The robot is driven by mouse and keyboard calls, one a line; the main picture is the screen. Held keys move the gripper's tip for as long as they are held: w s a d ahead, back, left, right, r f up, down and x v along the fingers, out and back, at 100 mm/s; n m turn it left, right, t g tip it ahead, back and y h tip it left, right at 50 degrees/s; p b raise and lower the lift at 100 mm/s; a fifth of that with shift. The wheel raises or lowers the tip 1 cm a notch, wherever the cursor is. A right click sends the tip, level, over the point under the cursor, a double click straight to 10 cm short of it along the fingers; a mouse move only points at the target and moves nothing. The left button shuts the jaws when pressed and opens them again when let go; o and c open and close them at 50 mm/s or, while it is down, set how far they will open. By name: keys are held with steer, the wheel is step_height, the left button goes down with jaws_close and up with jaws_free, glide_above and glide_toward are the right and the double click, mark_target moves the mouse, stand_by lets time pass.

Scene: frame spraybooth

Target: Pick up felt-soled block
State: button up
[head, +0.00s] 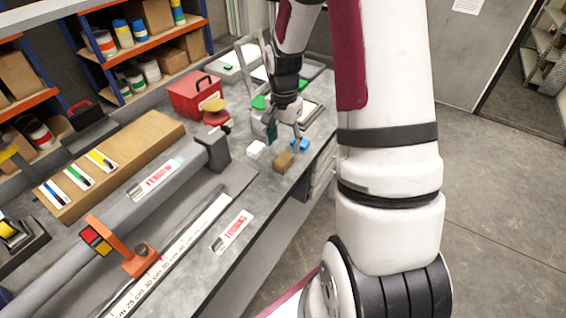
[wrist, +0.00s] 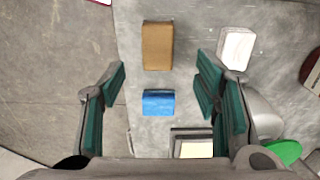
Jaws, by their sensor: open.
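Three small blocks lie on the grey bench (head: 230,185) near my gripper (head: 284,132): a brown block (head: 284,162), a white block (head: 256,149) and a blue block (head: 300,145). No sole shows clearly, so I cannot tell which is felt-soled. In the wrist view, my gripper (wrist: 162,75) is open and empty, with green-padded fingers. The blue block (wrist: 158,102) lies between the fingers in the picture. The brown block (wrist: 157,45) lies above it, beyond the fingertips. The white block (wrist: 237,47) is outside the right finger.
A red toolbox (head: 195,94) and a yellow-topped red object (head: 215,111) stand behind the blocks. A long grey beam (head: 130,205) and a ruler (head: 180,250) are at left. The bench's front edge is close to the brown block. A framed tray (wrist: 192,148) is near the blue block.

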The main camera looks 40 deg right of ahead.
mark_target(284, 159)
steer(key=shift+f, duration=0.85)
steer(key=f, duration=0.3)
steer(key=f+p, duration=0.1)
steer(key=shift+s+a+f, duration=0.15)
steer(key=shift+s+a, duration=0.1)
steer(key=shift+s, duration=0.05)
steer(key=shift+f, duration=0.55)
steer(key=c, duration=1.3)
